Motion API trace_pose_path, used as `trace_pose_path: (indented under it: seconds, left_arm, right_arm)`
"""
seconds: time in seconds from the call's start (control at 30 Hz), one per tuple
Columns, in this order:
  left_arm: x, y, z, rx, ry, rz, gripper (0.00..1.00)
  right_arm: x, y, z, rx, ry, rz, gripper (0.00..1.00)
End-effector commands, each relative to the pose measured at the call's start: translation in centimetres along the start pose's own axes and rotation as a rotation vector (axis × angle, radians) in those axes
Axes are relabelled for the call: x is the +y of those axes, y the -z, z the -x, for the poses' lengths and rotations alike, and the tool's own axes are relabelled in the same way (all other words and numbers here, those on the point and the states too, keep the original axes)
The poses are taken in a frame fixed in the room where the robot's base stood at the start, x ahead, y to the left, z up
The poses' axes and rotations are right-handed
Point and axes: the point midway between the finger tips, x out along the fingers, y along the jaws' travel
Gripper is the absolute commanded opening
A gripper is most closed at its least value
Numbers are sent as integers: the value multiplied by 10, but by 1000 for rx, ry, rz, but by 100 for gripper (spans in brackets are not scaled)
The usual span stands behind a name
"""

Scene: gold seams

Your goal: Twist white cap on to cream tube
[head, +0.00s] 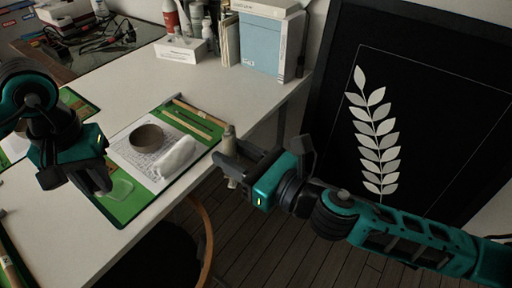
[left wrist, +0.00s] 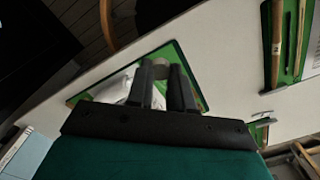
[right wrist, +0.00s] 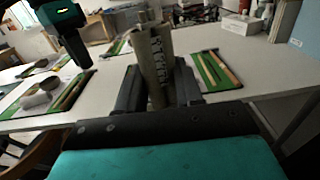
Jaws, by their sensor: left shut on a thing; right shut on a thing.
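My right gripper (head: 232,165) is shut on the cream tube (head: 229,138), which stands roughly upright in the jaws, off the table's right edge. In the right wrist view the tube (right wrist: 150,58) rises between the fingers, with dark print on its side. My left gripper (head: 98,182) is over the front left of the table, well apart from the tube, fingers pointing down. In the left wrist view its fingers (left wrist: 161,88) are close together. A small greyish round thing shows between their tips, which I take for the white cap; the head view hides it.
A green mat (head: 127,211) holds a paper sheet, a brown-grey bowl (head: 147,138), a crumpled white cloth (head: 177,158) and wooden tools. A white box (head: 180,50), bottles and books stand at the back. A black board (head: 430,100) with a white leaf stands at the right.

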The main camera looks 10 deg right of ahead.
Motion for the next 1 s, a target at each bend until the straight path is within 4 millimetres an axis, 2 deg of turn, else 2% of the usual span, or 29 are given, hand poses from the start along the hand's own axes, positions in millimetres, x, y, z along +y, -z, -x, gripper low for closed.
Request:
trace_pose_path:
  seconds: [0.43, 0.57, 0.67, 0.77, 1.0]
  left_arm:
    - [0, 0, 0, 0, 0, 0, 0]
    - [8, 3, 5, 3, -1, 0, 0]
    - [26, 9, 15, 5, -2, 0, 0]
    - [54, 16, 32, 8, 0, 1, 0]
    - [132, 23, 87, 10, 3, 19, 0]
  right_arm:
    - [5, 0, -3, 1, -28, 0, 0]
    - [5, 0, -3, 1, -28, 0, 0]
    - [5, 0, -3, 0, -28, 0, 0]
    - [5, 0, -3, 0, -27, 0, 0]
    - [5, 0, -3, 0, -27, 0, 0]
